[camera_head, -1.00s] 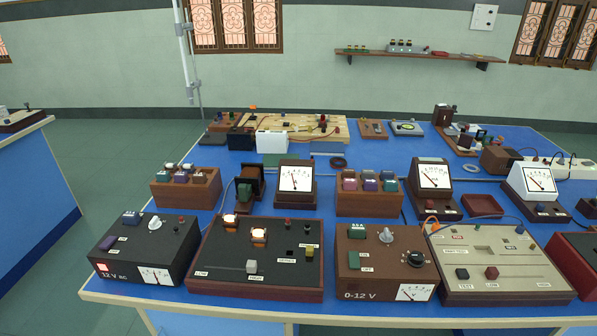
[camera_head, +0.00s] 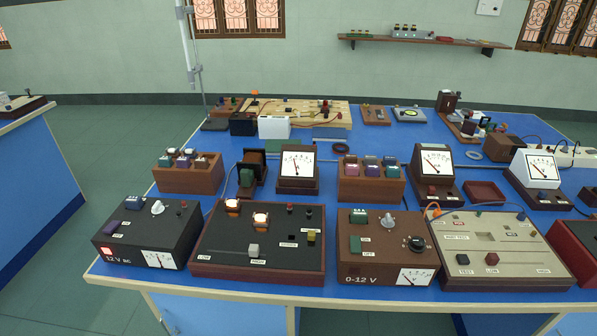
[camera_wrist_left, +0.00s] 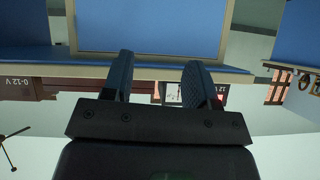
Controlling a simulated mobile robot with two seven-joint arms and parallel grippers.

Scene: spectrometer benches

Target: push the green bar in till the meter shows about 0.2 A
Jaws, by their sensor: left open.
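My left gripper (camera_wrist_left: 158,70) shows only in the left wrist view. Its two dark fingers are apart with nothing held between them, away from the green block. My right gripper is in neither view.
In front stand a black 12 V ac box (camera_head: 147,235), a lamp box (camera_head: 265,262) with two lit lamps, and a brown 0-12 V box (camera_head: 384,262). Wooden boxes of coloured blocks (camera_head: 189,179) (camera_head: 371,187) flank the device and meter. The front bench edge (camera_head: 200,288) is close.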

